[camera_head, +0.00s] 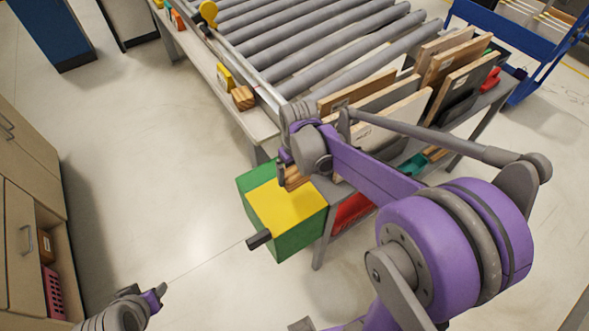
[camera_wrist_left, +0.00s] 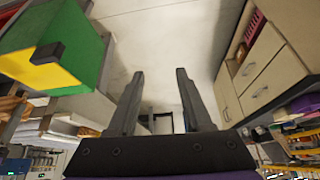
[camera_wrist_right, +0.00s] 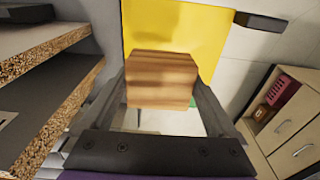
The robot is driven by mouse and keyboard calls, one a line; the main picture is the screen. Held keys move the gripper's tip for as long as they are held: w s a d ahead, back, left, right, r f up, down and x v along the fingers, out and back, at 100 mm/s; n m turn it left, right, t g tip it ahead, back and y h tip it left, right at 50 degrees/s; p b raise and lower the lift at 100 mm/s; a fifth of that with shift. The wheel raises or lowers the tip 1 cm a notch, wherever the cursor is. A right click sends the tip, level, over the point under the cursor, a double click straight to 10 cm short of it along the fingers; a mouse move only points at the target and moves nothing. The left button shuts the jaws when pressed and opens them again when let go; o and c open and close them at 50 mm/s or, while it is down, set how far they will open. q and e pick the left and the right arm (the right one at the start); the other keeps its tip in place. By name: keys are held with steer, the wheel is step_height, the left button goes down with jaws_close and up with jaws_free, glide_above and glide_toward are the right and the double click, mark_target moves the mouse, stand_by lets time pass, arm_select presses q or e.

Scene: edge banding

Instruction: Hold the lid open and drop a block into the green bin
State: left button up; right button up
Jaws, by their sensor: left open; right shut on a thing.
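The green bin (camera_head: 303,236) stands on the floor beside the conveyor table, its yellow lid (camera_head: 280,205) appearing shut. A dark handle (camera_head: 258,239) sticks out from the lid's front edge; it also shows in the left wrist view (camera_wrist_left: 47,53). My right gripper (camera_head: 290,178) is shut on a wooden block (camera_wrist_right: 162,80), above the lid's back part. My left gripper (camera_head: 158,292) is open and empty, at the lower left, apart from the bin and handle; its spread fingers (camera_wrist_left: 158,75) show in the left wrist view. The bin's inside is hidden.
Another wooden block (camera_head: 243,98) lies on the table's edge beside the roller conveyor (camera_head: 310,45). Boards (camera_head: 380,100) stand upright at the table's near end, close to my right arm. Wooden cabinets (camera_head: 25,230) line the left. The floor (camera_head: 150,170) between is clear.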

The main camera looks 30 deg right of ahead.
arm_select(q)
steer(key=shift+w+d, duration=0.1)
steer(key=shift+d, duration=0.1)
steer(key=c, duration=0.4)
steer(key=shift+w+d, duration=0.15)
steer(key=shift+d, duration=0.2)
steer(key=shift+c, duration=1.2)
steer(key=d+f+m, duration=0.1)
steer(key=d, duration=0.3)
steer(key=w+d+m, duration=0.1)
steer(key=d+m, duration=0.1)
steer(key=d, duration=0.2)
steer(key=w+d+f+m, duration=0.1)
steer(key=d+m, duration=0.1)
steer(key=d, duration=0.3)
steer(key=shift+f+g, duration=0.3)
steer(key=shift+f, duration=0.05)
jaws_close()
steer(key=s+d+f+m+t, duration=0.2)
steer(key=s+d+m, duration=0.1)
steer(key=d, duration=1)
step_height(320, 180, down, 10)
steer(key=shift+s+d+y, duration=0.15)
steer(key=shift+s+y, duration=0.05)
steer(key=shift+y, duration=0.1)
steer(key=shift+r, duration=0.1)
steer(key=shift+w, duration=0.25)
